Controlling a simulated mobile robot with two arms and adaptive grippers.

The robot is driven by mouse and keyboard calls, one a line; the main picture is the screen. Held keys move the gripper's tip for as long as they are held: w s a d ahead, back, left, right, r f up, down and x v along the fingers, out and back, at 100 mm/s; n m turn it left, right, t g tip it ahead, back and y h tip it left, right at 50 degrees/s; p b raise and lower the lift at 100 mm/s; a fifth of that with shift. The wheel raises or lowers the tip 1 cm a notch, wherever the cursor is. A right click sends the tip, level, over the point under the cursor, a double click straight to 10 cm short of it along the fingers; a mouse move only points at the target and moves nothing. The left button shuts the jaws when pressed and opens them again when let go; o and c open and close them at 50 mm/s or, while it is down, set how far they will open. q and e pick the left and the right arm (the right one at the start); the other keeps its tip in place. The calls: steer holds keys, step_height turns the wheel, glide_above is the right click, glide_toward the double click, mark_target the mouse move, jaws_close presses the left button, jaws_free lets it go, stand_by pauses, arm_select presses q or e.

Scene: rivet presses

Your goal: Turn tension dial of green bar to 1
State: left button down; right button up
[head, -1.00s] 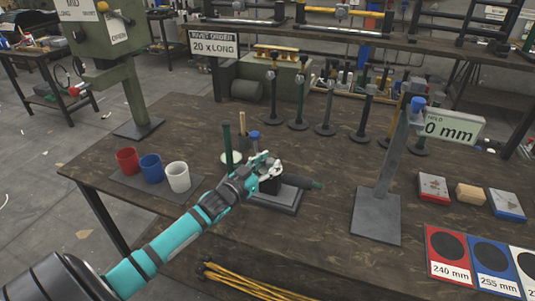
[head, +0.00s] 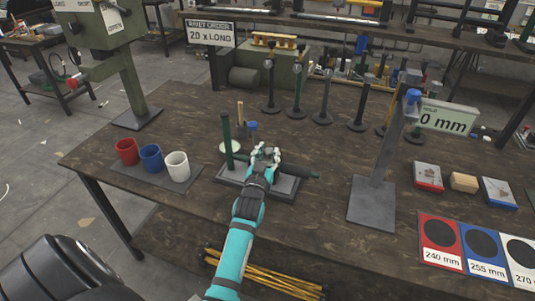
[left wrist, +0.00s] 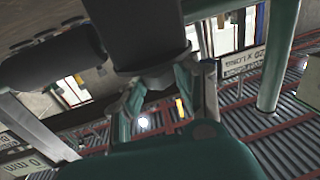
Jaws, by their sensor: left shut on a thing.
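A grey base plate (head: 284,190) lies on the dark workbench with a thin upright green bar (head: 227,140) at its left side. A dark rod with a green grip (head: 298,170) lies across the plate. My left gripper (head: 264,152) is over the plate, just right of the green bar. In the left wrist view its fingers (left wrist: 160,88) are shut around the end of a dark cylinder (left wrist: 142,35). I cannot tell whether this is the tension dial; no dial numbers are readable. A green post (left wrist: 279,55) shows at the right there. My right gripper is out of view.
Red, blue and white cups (head: 151,157) stand at the left. A blue-topped post (head: 253,130) is close behind the gripper. A grey stand (head: 372,200) with a "0 mm" sign is at the right. Several black-based posts (head: 322,116) stand behind. The front bench area is clear.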

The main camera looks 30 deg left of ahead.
mark_target(268, 152)
arm_select(q)
steer(key=shift+r, duration=0.1)
steer(key=c, duration=0.9)
jaws_free()
steer(key=shift+c, duration=0.2)
step_height(268, 152, up, 10)
